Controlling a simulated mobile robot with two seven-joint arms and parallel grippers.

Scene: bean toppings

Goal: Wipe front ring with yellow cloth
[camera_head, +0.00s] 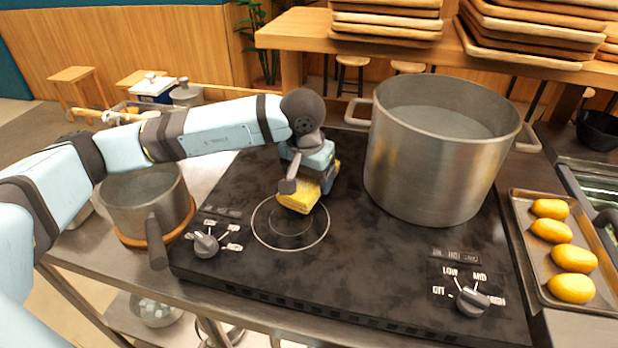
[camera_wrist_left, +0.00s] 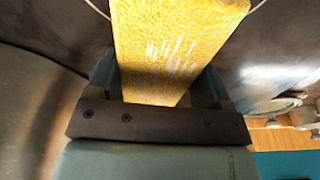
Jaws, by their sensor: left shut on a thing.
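The yellow cloth (camera_head: 299,195) is a folded block held in my left gripper (camera_head: 308,178), which is shut on it. The cloth is over the back right edge of the front ring (camera_head: 256,237), a thin pale circle with a smaller one inside on the black cooktop. Whether the cloth touches the surface cannot be told. In the left wrist view the cloth (camera_wrist_left: 175,40) fills the space between the fingers and shows pale streaks. Part of the ring line (camera_wrist_left: 97,9) shows beside it. My right gripper is not in view.
A large steel pot (camera_head: 435,165) stands on the cooktop to the right of the gripper. A small saucepan (camera_head: 145,200) stands at the left, its handle toward the front. Control knobs (camera_head: 206,245) (camera_head: 472,302) sit along the front. A tray with yellow pieces (camera_head: 540,275) lies at the right.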

